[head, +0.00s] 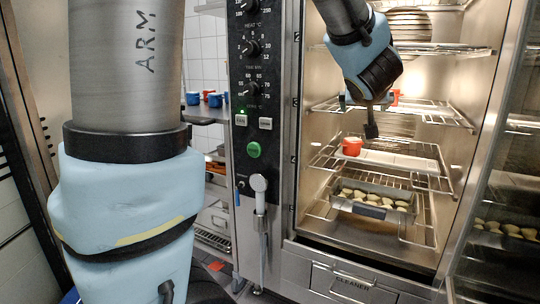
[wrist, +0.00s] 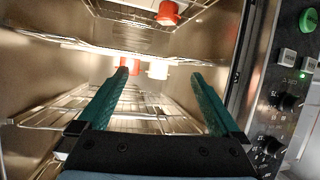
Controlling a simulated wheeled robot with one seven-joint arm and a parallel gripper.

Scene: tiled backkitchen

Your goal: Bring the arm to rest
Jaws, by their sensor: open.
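My gripper (head: 371,128) reaches into the open oven (head: 300,215) in the head view, just above the middle racks. In the wrist view its two green fingers stand wide apart, and my gripper (wrist: 160,80) holds nothing between them. My arm comes in from the left and from the top of the head view. A red cup (head: 351,146) stands on a white tray (head: 400,161) below and left of the fingertips. Another small red thing (head: 396,95) shows behind my gripper, partly hidden.
A metal pan of pale food pieces (head: 372,209) sits on a lower rack. Wire racks (head: 440,112) run close around my gripper. The oven's control panel (head: 254,90) is to its left. The glass door (head: 510,190) stands open at right. A spray handle (head: 259,190) hangs in front.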

